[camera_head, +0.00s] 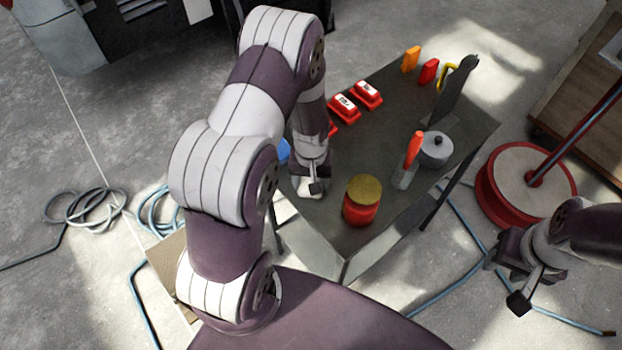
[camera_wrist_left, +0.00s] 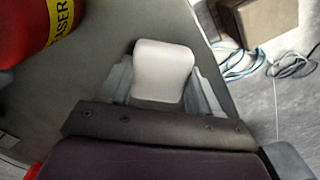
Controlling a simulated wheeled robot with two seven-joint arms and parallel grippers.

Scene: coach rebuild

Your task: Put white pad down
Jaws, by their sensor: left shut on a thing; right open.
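The white pad (camera_wrist_left: 163,72) shows in the left wrist view between the two fingers of my left gripper (camera_wrist_left: 165,85), which is shut on it. In the head view the pad (camera_head: 308,190) is a small pale shape at the left front edge of the grey table (camera_head: 330,217), under my left gripper (camera_head: 314,187). Whether the pad touches the table top, I cannot tell. My right gripper (camera_head: 518,300) is open and empty, to the right of the table and away from it.
A red canister with a yellow lid (camera_head: 361,201) stands close right of the left gripper. Red boxes (camera_head: 345,107), an orange-topped bottle (camera_head: 408,160), a grey pot (camera_head: 436,149) and upright tools (camera_head: 457,88) occupy the table. Hoses (camera_head: 88,208) lie on the floor.

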